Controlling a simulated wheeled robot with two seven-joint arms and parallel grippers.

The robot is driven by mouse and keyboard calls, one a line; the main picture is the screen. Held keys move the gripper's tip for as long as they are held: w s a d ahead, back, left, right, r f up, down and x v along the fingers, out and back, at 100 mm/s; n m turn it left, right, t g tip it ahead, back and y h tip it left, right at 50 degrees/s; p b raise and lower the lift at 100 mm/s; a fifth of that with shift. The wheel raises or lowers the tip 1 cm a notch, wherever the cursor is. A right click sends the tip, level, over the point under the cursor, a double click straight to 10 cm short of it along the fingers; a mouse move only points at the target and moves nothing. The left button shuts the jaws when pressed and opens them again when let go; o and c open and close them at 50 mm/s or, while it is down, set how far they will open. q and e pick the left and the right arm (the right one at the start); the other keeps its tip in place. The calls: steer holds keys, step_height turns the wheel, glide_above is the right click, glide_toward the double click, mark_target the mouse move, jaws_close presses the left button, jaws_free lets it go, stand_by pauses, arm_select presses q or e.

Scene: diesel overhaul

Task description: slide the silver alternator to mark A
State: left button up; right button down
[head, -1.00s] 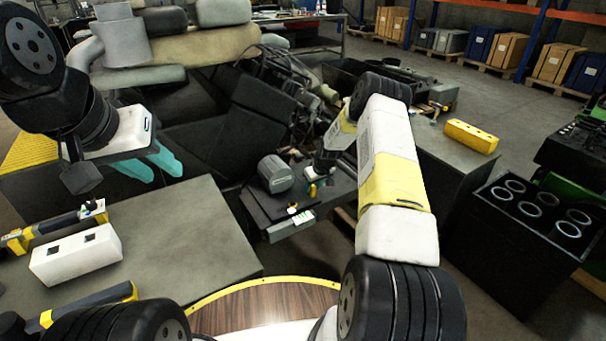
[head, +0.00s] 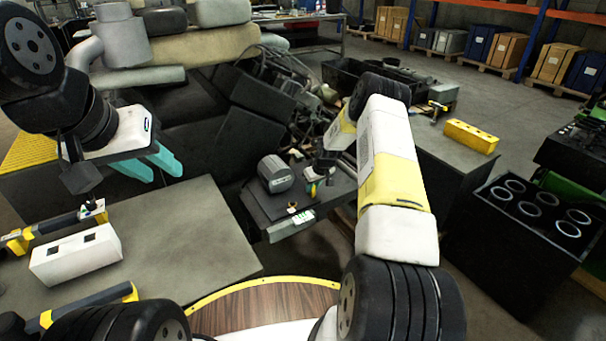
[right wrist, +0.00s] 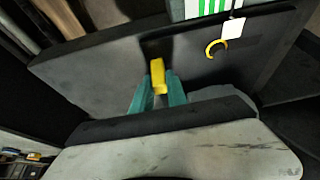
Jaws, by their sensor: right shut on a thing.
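The silver alternator (head: 276,174) is a grey cylinder on a dark plate (head: 262,206) in the middle of the head view. My right gripper (head: 314,184) is just right of it, pointing down, with a gap between. In the right wrist view its teal fingers (right wrist: 158,92) are shut on a small yellow piece (right wrist: 157,74) above the plate. A grey shape (right wrist: 222,98) beside the fingers there may be the alternator, partly hidden. My left gripper (head: 160,165) is open and empty at the left. I cannot make out mark A.
A green-and-white label (head: 303,217) is on the plate's front edge, near a yellow ring (right wrist: 216,48) with a white tag. A grey bench (head: 190,235) with a white block (head: 76,254) stands at the left. Engine parts crowd behind the plate. A yellow block (head: 471,136) lies at the right.

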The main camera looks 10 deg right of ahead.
steer(key=shift+d, duration=0.1)
stand_by(0.8)
steer(key=shift+w+d, duration=0.3)
steer(key=shift+d, duration=0.35)
steer(key=c, duration=1.3)
jaws_free()
steer(key=shift+a, duration=0.1)
steer(key=shift+s, duration=0.1)
steer(key=shift+v, duration=3.9)
